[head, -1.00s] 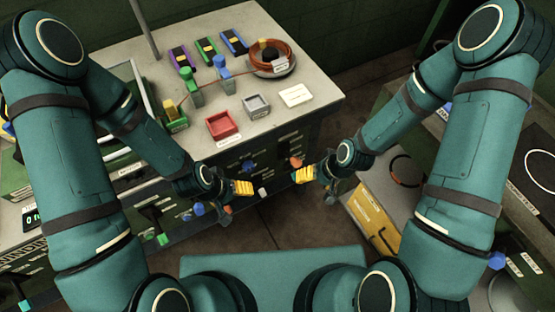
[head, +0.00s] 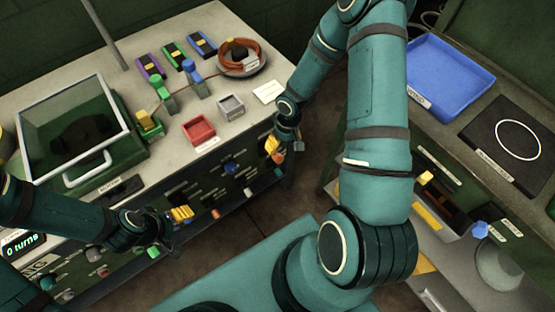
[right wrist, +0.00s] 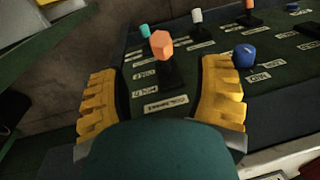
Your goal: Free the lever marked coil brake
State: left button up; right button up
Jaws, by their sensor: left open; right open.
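In the right wrist view a lever with an orange knob (right wrist: 161,44) stands on the dark panel, ahead of and between my spread fingers. A white label (right wrist: 166,104) lies at its near side, too blurred to read surely, so I cannot confirm which lever is the coil brake. My right gripper (right wrist: 160,100) is open, with yellow pads either side and nothing between them. In the head view my right gripper (head: 272,148) is at the bench front's right end, by the orange knob (head: 278,158). My left gripper (head: 182,214) is open and apart from it, at the bench front's left.
A blue knob (right wrist: 245,56) stands close by my right finger. A white-topped lever (right wrist: 197,16) and a teal one (right wrist: 145,30) are beyond. The bench top holds a red tray (head: 199,130) and a copper coil (head: 241,58). A blue tray (head: 450,75) is at right.

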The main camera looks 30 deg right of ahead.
aim_at(280, 158)
jog(key=f, duration=0.3)
jog(key=a+f+b, duration=0.1)
jog(key=f, duration=0.5)
jog(key=shift+a+f, duration=0.1)
jog(key=shift+a, duration=0.05)
grip_shut()
